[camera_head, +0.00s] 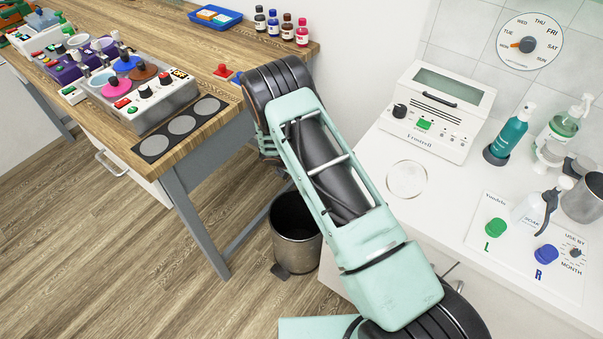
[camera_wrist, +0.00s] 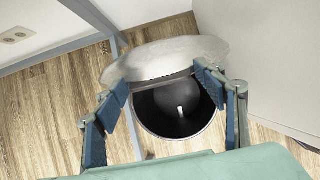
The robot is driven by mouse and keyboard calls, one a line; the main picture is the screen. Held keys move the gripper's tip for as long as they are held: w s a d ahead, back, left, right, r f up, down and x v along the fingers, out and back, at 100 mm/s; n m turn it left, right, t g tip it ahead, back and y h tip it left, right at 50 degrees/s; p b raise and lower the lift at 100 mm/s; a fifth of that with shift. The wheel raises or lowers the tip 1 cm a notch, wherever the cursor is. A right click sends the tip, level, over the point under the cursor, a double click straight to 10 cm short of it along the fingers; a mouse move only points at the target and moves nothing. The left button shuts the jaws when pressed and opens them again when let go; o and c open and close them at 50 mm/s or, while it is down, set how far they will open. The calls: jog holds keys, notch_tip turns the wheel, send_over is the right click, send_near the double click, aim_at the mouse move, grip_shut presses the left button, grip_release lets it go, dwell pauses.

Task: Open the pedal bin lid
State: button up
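The pedal bin (camera_head: 296,252) is a grey metal cylinder on the floor, between the wooden workbench and the white counter. Its dark pedal (camera_head: 281,271) juts out at the base. Its mouth is uncovered in both views, and the dark interior (camera_wrist: 178,118) shows in the wrist view. The silvery lid (camera_wrist: 165,58) stands raised at the far side of the rim in the wrist view; I cannot make it out in the head view. My gripper (camera_wrist: 163,82) is open, its blue fingers wide apart over the bin, near the lid's lower edge. Whether they touch the lid is unclear.
The workbench (camera_head: 222,118) with its grey leg stands left of the bin. The white counter (camera_head: 380,180), holding a white appliance (camera_head: 437,112) and bottles, is on the right. Wooden floor (camera_head: 110,260) is clear at the front left.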

jog(key=shift+o, duration=1)
jog(key=shift+f, duration=0.2)
jog(key=v, duration=1.2)
